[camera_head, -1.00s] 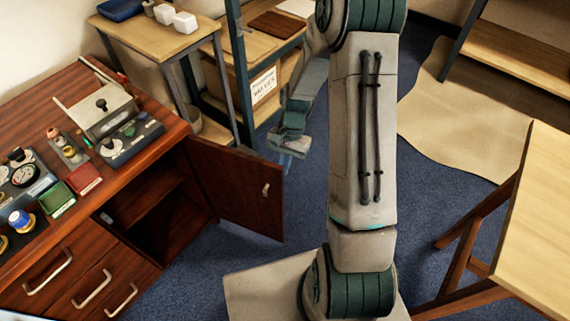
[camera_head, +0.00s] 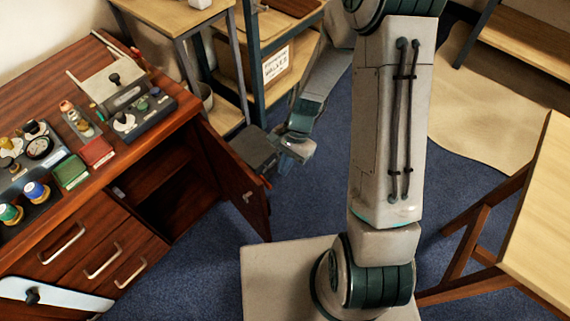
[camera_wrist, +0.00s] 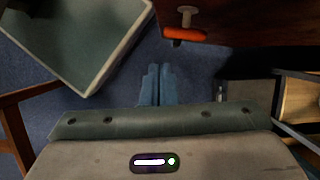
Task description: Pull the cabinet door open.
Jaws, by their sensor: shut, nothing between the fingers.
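The dark red-brown cabinet door (camera_head: 228,185) stands wide open, swung out from the cabinet, with the dark compartment (camera_head: 165,195) exposed. A small metal fitting (camera_head: 248,197) is on the door face towards the head camera. My gripper's grey body (camera_head: 255,148) is beyond the door's upper edge, and the door partly hides it. In the wrist view my gripper (camera_wrist: 156,85) has its two blue-grey fingers together, empty, over blue floor. The door's brown panel (camera_wrist: 265,25) is at the top right there, with an orange-red piece (camera_wrist: 185,35) near a grey knob, apart from the fingers.
Instruments and coloured blocks sit on the cabinet top (camera_head: 60,95). A shelf unit (camera_head: 262,75) stands behind the door and my forearm. A light wooden table (camera_head: 545,215) is at the right. Blue carpet is free in front of the cabinet.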

